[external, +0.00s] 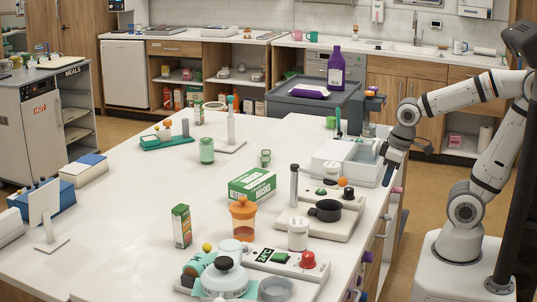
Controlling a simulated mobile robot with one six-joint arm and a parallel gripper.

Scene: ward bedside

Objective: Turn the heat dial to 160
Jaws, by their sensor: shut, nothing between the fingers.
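A red dial (308,260) stands upright at the right end of a white panel (318,275) near the front of the white table. A dark display with green characters (264,254) and a green button (280,258) are on the same panel. The characters and the dial's exact setting are too small to read surely. My gripper (384,158) is shut and empty, at the right edge of the table beside a white box. It is well behind the dial and to its right, touching nothing that I can make out. Its fingertips are small and dark here.
The white box (343,158) is near my gripper. A board with a dark pan (325,210) and a grey post (294,185) lies between gripper and dial. A white cup (298,234) and orange-lidded jar (243,218) stand behind the panel.

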